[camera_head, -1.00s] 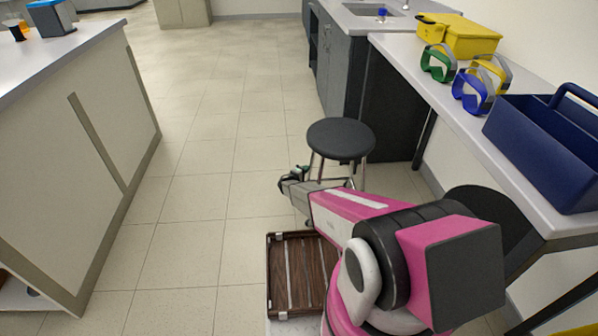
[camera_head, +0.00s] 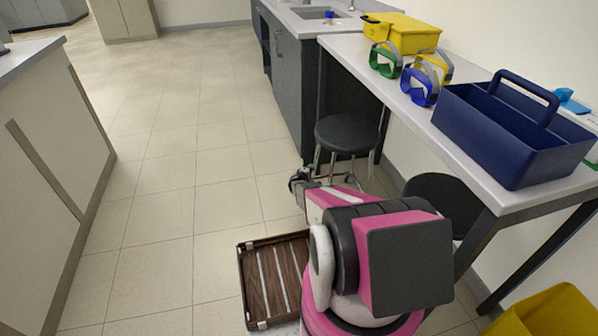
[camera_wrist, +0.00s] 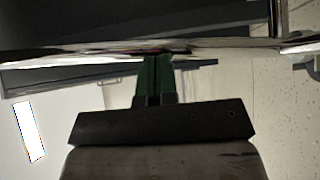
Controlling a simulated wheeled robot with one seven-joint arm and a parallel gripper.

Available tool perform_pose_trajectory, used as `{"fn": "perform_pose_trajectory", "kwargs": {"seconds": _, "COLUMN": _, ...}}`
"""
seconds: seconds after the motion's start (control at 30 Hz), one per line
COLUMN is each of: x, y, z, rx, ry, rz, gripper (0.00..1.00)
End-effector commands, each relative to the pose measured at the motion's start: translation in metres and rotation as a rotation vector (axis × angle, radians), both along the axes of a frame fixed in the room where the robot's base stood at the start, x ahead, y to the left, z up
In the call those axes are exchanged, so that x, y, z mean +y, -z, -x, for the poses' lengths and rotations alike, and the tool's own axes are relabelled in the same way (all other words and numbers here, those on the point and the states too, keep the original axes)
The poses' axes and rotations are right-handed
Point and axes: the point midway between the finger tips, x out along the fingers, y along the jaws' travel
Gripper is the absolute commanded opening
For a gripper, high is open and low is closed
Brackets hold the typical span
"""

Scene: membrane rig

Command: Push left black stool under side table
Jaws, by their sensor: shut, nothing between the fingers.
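The left black stool (camera_head: 347,133) has a round black seat on chrome legs. It stands upright beside the side table's (camera_head: 465,165) front edge, near its far end. In the head view the tabletop does not cover its seat. My gripper (camera_head: 299,180) is low, at the near left of the stool's legs. In the wrist view my gripper's green fingers (camera_wrist: 154,80) are together and empty, right by a shiny metal bar (camera_wrist: 200,44). The bar looks like part of the stool; whether they touch cannot be told.
A second black stool (camera_head: 445,198) stands nearer, partly hidden by my arm. The table carries a blue tote (camera_head: 510,140), goggles (camera_head: 419,87) and a yellow case (camera_head: 402,35). A yellow bin (camera_head: 550,312) is at lower right. Floor is clear at left.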

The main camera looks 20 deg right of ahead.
Motion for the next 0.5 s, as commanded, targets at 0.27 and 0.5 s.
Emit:
{"fn": "perform_pose_trajectory", "kwargs": {"seconds": 0.27, "x": -0.073, "y": 0.001, "z": -0.001, "rx": 0.000, "ry": 0.004, "rz": 0.000, "gripper": 0.00}}
{"fn": "perform_pose_trajectory", "kwargs": {"seconds": 0.5, "x": -0.132, "y": 0.001, "z": -0.001, "rx": 0.000, "ry": 0.003, "rz": 0.000, "gripper": 0.00}}
